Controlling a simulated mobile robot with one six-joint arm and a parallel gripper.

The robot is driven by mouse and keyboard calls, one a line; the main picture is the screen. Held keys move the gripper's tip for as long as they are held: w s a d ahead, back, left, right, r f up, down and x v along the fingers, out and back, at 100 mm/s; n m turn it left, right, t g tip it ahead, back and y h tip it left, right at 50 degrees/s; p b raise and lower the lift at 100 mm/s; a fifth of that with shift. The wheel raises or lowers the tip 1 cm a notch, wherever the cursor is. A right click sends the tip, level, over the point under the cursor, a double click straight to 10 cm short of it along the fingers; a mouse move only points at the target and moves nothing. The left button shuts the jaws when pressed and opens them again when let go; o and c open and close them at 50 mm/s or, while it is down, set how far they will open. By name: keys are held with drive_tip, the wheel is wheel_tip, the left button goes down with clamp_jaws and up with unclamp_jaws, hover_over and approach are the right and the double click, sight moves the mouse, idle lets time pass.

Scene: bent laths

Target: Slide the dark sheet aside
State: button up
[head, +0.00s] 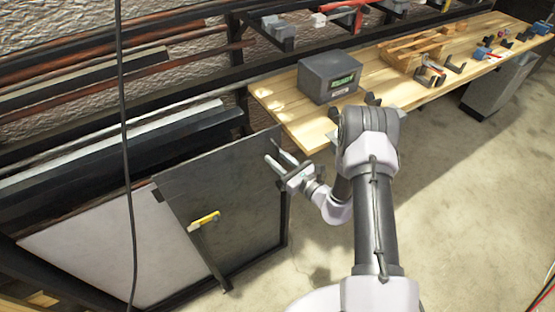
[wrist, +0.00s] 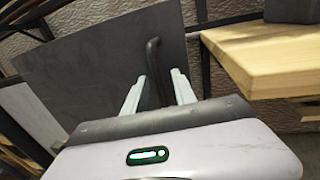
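The dark sheet (head: 225,190) stands leaning against the rack at the left, in front of a pale sheet. It also fills the upper left of the wrist view (wrist: 90,70). A yellow piece (head: 203,220) shows on its face. My gripper (head: 274,160) is at the sheet's upper right edge, its fingers pointing towards it. In the wrist view my gripper (wrist: 158,88) is open, with a dark upright handle-like bar (wrist: 153,70) between its fingers. Gaps show on both sides of the bar. Whether the bar is fixed to the sheet is hard to tell.
The pale sheet (head: 95,245) leans behind the dark one. A wooden workbench (head: 300,128) with a grey box (head: 330,76) stands close to the right of my gripper. A black cable (head: 126,150) hangs at the left. The concrete floor (head: 460,230) at the right is clear.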

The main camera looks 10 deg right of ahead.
drive_tip(key=shift+c, duration=0.4)
clamp_jaws()
idle(1.1)
